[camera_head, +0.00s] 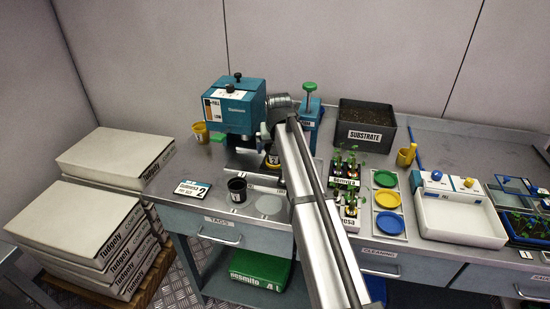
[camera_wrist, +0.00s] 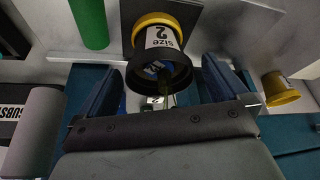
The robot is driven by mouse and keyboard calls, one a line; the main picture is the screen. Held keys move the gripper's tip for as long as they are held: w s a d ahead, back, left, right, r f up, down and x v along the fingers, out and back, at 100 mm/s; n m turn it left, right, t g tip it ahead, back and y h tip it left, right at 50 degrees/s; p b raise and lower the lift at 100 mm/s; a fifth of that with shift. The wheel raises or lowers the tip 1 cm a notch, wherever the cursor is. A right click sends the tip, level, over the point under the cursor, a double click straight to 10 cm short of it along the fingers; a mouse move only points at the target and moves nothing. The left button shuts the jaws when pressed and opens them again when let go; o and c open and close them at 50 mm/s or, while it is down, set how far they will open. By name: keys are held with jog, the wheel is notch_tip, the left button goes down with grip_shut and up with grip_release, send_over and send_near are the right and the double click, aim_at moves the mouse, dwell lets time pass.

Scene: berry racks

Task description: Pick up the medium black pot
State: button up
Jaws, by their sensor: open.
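In the wrist view a black pot (camera_wrist: 160,75) with a "size 2" label and a yellow band at its far end shows between the fingers of my gripper (camera_wrist: 161,68). The fingers are open, with a visible gap on each side of the pot. In the head view a black pot with yellow (camera_head: 272,158) stands at the teal machine, partly hidden by my arm. Another black pot (camera_head: 237,190) with a white label stands alone on the bench, front left. I cannot tell from size which one is the medium pot.
The teal machine (camera_head: 236,104) stands behind the pots. A yellow pot (camera_head: 200,132) is at its left; it seems to show in the wrist view too (camera_wrist: 280,90). A sign reading "2" (camera_head: 192,189) lies at the bench's left. Seedling racks (camera_head: 349,212) stand right of my arm.

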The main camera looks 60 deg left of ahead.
jog(key=shift+x, duration=1.4)
jog(key=c, duration=1)
